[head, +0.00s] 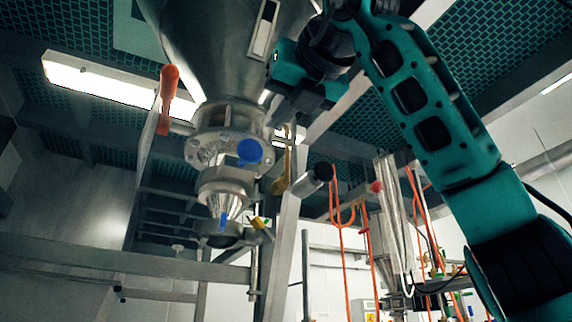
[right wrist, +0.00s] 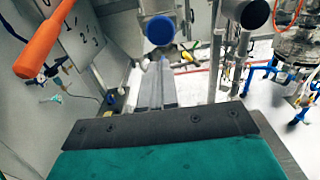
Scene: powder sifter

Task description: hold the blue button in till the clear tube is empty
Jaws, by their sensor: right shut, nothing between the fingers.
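The round blue button (head: 249,151) is on the front of the metal valve body below the steel hopper. It also shows in the right wrist view (right wrist: 159,30), beyond the fingers. My left gripper is out of view.
An orange handle (head: 169,85) stands left of the valve and shows large in the right wrist view (right wrist: 45,40). A dark-ended cylinder (head: 322,171) juts out right of the button. A horizontal steel beam (head: 110,258) crosses the lower left. Orange hoses (head: 345,235) hang at right.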

